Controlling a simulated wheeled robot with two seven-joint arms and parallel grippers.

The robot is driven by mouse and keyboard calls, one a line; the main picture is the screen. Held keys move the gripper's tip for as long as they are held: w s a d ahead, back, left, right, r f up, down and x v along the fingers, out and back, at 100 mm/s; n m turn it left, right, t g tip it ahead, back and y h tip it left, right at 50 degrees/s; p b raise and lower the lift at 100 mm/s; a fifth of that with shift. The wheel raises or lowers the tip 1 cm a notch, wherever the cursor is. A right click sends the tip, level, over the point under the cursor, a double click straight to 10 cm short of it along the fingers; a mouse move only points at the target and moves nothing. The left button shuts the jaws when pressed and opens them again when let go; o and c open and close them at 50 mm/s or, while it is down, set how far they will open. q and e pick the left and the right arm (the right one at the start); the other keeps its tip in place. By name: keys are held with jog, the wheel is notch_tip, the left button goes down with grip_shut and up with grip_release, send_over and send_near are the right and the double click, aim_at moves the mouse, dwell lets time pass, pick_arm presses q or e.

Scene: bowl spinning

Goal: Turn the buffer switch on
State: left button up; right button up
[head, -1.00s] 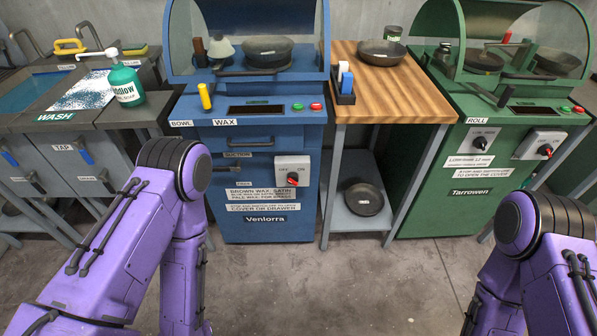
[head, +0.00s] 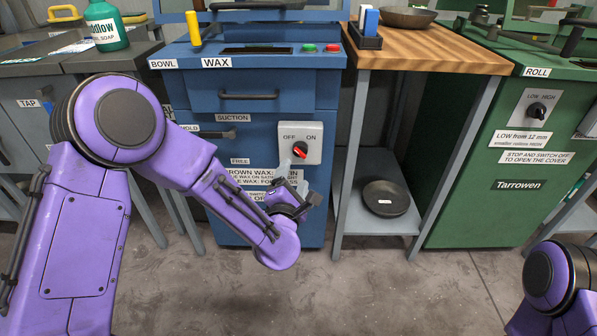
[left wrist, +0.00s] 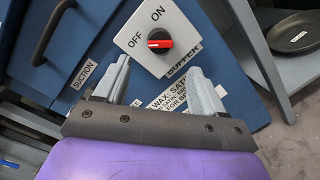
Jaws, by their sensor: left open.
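The buffer switch (head: 300,151) is a black knob with a red mark on a pale plate, on the front of the blue wax machine. OFF is printed at the plate's left and ON at its right in the head view. In the left wrist view the knob (left wrist: 160,42) is plain, with a BUFFER label beside it. Which word the knob points to is hard to tell. My left gripper (head: 298,172) is just below and in front of the switch. Its two grey fingers (left wrist: 159,68) are apart and empty, short of the knob. My right gripper is out of view.
The blue machine (head: 255,95) has a drawer handle (head: 249,95) above the switch. A wooden-topped table (head: 430,50) with a dark pan (head: 386,198) on its shelf stands to the right. The green machine (head: 480,150) is beyond. A green soap bottle (head: 106,27) stands at left.

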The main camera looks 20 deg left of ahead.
aim_at(299, 154)
pick_arm(q)
jog(key=w, duration=0.3)
jog(key=w+a+b, duration=0.1)
jog(key=w, duration=0.5)
jog(key=shift+w+a, duration=0.3)
jog(key=c, duration=1)
